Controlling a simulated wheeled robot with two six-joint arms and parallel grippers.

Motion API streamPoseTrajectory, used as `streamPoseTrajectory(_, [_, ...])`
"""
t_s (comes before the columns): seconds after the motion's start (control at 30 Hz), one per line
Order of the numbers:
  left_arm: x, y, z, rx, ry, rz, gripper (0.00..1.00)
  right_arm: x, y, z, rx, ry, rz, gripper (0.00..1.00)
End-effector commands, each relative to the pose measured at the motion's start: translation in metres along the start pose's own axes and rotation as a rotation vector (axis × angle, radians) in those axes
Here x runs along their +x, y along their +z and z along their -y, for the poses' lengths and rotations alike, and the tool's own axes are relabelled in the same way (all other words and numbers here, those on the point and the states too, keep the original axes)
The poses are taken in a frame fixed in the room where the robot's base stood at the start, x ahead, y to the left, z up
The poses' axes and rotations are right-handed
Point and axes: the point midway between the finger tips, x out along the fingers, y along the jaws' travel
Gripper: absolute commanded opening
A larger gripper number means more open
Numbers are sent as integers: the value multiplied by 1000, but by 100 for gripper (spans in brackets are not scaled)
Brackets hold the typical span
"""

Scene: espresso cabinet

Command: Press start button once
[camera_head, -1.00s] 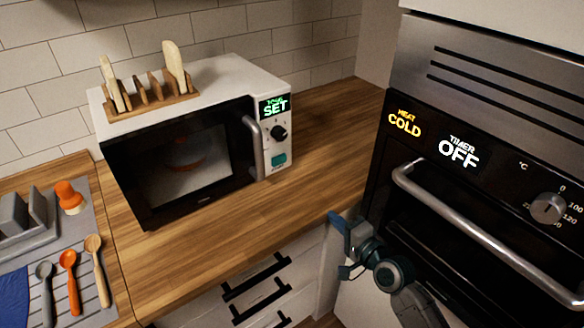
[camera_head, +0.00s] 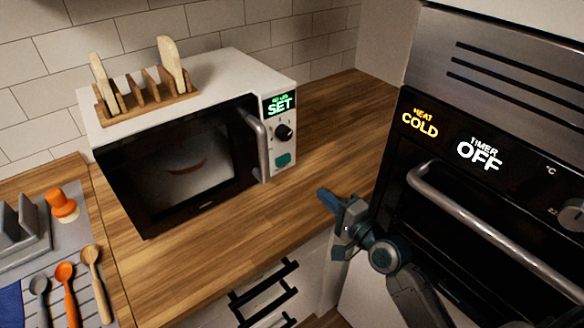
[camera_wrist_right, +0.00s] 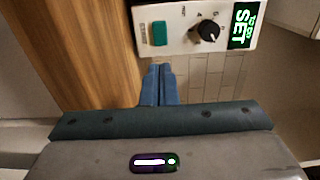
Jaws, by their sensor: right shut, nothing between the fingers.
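The white microwave (camera_head: 215,62) stands on the wooden counter with its dark door shut. Its panel on the right side has a green display (camera_head: 280,103) reading "SET", a black knob (camera_head: 284,131) and a teal start button (camera_head: 283,160) at the bottom. In the right wrist view the teal button (camera_wrist_right: 159,33) lies just beyond the blue fingertips, with a gap between. My right gripper (camera_head: 328,200) is shut and empty, over the counter's front edge, right of and nearer than the button; its fingers also show in the wrist view (camera_wrist_right: 159,84). My left gripper is not in view.
The oven (camera_head: 480,160) with its bar handle (camera_head: 480,220) stands close to the right of my right arm. A wooden rack (camera_head: 150,100) sits on the microwave. A tray with spoons (camera_head: 85,215) is at left. The counter before the panel is clear.

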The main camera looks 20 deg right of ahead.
Motion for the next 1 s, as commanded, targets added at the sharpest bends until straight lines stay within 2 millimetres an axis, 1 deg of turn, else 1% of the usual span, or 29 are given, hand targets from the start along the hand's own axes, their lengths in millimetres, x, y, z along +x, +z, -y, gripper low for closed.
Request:
streamPoseTrajectory(0.17, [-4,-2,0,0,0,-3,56,27,0,3,4,-4,0,0])
streamPoseTrajectory(0.4, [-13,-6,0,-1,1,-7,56,80,0,3,4,-2,0,0])
streamPoseTrajectory(0.6, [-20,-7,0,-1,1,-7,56,115,1,3,3,-1,1,0])
streamPoseTrajectory(0.7, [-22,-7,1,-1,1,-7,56,126,0,2,1,-1,1,0])
streamPoseTrajectory(0.8, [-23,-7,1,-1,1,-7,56,132,0,1,2,0,1,0])
streamPoseTrajectory(1.0, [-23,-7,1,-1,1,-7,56,135,1,0,0,0,1,0])
